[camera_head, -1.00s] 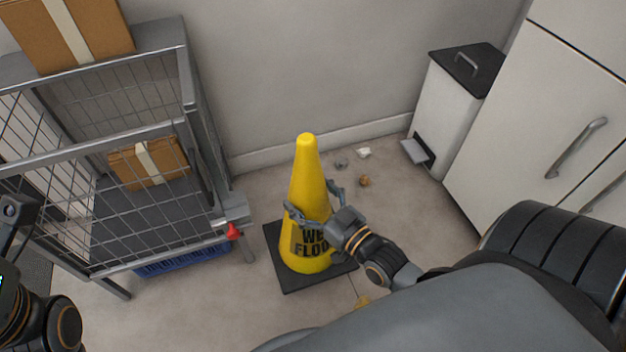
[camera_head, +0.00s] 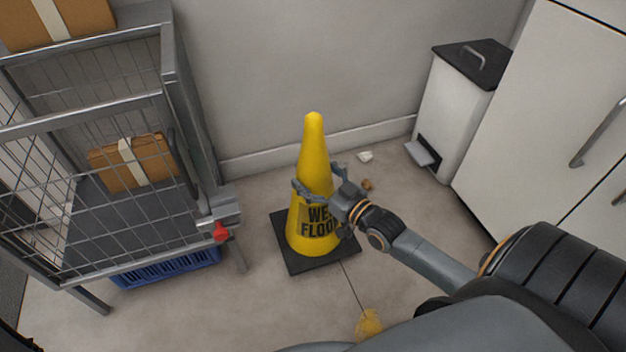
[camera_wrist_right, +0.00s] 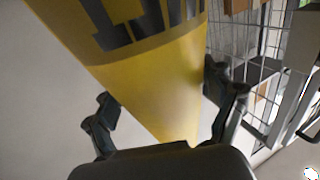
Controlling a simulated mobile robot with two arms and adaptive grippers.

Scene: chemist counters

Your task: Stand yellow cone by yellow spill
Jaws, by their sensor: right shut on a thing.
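The yellow cone (camera_head: 312,150) has dark "WET FLOOR" lettering and a square black base (camera_head: 295,262). It is upright between the cart and the white bin. My right gripper (camera_head: 320,180) is shut on the cone's middle from the right, with a finger on either side. In the right wrist view the yellow cone (camera_wrist_right: 150,75) fills the space between the fingers. I cannot tell whether the base touches the floor. The yellow spill (camera_head: 369,325) is on the floor at the bottom, nearer to me than the cone and partly cut off by my arm. My left gripper is not in view.
A wire cart (camera_head: 165,95) with cardboard boxes (camera_head: 130,165) stands at the left, a blue crate (camera_head: 165,268) beneath it. A white pedal bin (camera_head: 455,115) and white cabinet (camera_head: 540,120) stand at the right. Small litter (camera_head: 365,156) lies by the wall.

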